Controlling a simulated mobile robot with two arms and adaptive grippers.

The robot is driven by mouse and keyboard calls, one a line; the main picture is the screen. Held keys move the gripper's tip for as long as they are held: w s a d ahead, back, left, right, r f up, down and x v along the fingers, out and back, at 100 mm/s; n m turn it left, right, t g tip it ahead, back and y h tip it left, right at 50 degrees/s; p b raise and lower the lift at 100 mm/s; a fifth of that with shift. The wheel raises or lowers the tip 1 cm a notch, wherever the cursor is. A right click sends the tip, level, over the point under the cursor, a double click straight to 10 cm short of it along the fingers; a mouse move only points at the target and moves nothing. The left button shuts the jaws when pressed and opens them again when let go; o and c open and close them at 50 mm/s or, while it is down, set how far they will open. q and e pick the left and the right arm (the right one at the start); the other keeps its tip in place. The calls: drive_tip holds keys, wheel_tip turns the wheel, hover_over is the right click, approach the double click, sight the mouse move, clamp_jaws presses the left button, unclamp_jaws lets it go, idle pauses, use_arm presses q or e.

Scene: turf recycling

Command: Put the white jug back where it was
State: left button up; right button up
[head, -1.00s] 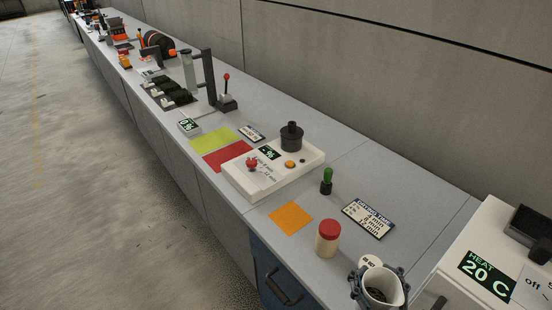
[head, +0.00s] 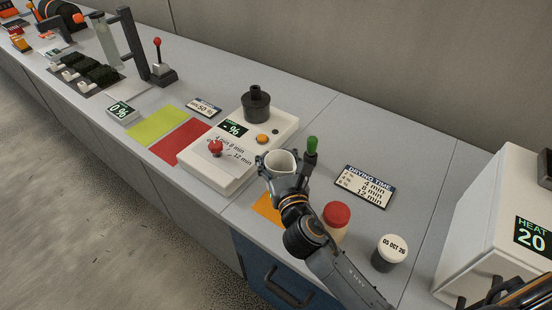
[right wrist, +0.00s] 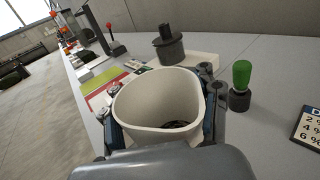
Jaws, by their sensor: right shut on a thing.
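The white jug (head: 281,162) is held upright by my right gripper (head: 282,170), whose fingers close around its sides. In the right wrist view the jug (right wrist: 150,108) fills the middle, its mouth facing up, with something dark at the bottom inside. In the head view the jug is over or near the orange square (head: 266,208), which my gripper and arm partly cover. I cannot tell whether the jug touches the bench. My left gripper is not seen; a dark arm part shows at the lower right corner.
A white device with a red knob (head: 216,147) and black cap (head: 256,101) stands left of the jug. A green-handled tool (head: 312,146) stands close right of it.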

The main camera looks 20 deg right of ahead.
drive_tip(key=shift+w, duration=0.1)
drive_tip(key=shift+r+p, duration=0.2)
drive_tip(key=shift+p, duration=0.25)
use_arm(q)
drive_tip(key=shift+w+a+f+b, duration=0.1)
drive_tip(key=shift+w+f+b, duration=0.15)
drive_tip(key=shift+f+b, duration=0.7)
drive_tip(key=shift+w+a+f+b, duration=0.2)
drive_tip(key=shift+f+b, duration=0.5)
drive_tip(key=shift+b, duration=0.35)
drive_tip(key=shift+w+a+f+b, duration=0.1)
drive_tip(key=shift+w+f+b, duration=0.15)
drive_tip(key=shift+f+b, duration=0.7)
use_arm(e)
drive_tip(key=shift+f, duration=4.15)
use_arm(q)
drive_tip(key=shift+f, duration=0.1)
use_arm(e)
drive_tip(key=shift+f, duration=0.3)
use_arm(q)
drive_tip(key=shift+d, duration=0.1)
use_arm(e)
drive_tip(key=o, duration=1.6)
drive_tip(key=shift+c, duration=0.2)
drive_tip(key=shift+o, duration=1.4)
drive_tip(key=shift+f, duration=0.1)
